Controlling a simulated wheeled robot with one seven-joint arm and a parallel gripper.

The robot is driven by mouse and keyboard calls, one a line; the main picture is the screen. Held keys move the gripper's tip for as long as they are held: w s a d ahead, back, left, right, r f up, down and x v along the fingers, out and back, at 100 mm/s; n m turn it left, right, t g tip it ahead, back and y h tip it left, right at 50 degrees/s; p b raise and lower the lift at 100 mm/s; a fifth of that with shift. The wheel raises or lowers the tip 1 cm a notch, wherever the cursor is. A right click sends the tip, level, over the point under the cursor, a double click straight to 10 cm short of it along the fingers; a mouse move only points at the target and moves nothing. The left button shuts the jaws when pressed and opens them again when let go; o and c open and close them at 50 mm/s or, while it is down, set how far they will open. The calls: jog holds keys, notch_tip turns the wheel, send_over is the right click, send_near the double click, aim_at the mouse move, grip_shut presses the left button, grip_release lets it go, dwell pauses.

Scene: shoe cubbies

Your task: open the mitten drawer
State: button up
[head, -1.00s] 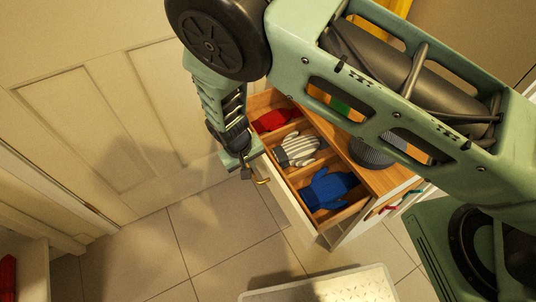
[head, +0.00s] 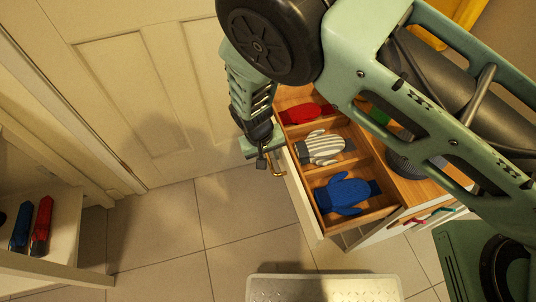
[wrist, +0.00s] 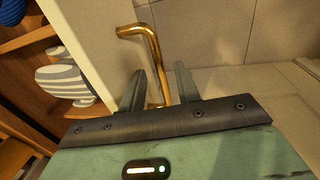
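The mitten drawer (head: 304,205) stands pulled out of its cabinet in the head view. Its wooden compartments hold a red mitten (head: 306,112), a grey-and-white striped mitten (head: 322,147) and a blue mitten (head: 345,193). The brass handle (head: 278,168) is on its pale front; the handle also shows in the wrist view (wrist: 152,45). My gripper (head: 264,164) is at the handle. In the wrist view my gripper (wrist: 160,88) has its two fingers apart, one on each side of the brass bar, with gaps visible. The fingertips are small in the head view.
A step stool with a pale top (head: 325,288) stands on the floor in front of the drawer. A panelled door (head: 130,90) is behind. A low shelf (head: 65,235) with red and blue shoes is at left. Tiled floor (head: 230,215) lies open between them.

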jog(key=s+a+r+p, duration=0.1)
jog(key=a+r, duration=0.2)
jog(key=r, duration=1.4)
jog(key=shift+p, duration=0.35)
jog(key=s+d+r+n+y, duration=0.3)
jog(key=s+d+r+n, duration=0.1)
jog(key=s+d+r, duration=1.45)
notch_tip(320, 180, up, 12)
jog(key=p, duration=1.2)
jog(key=shift+g+p, duration=0.35)
jog(key=shift+g, duration=0.05)
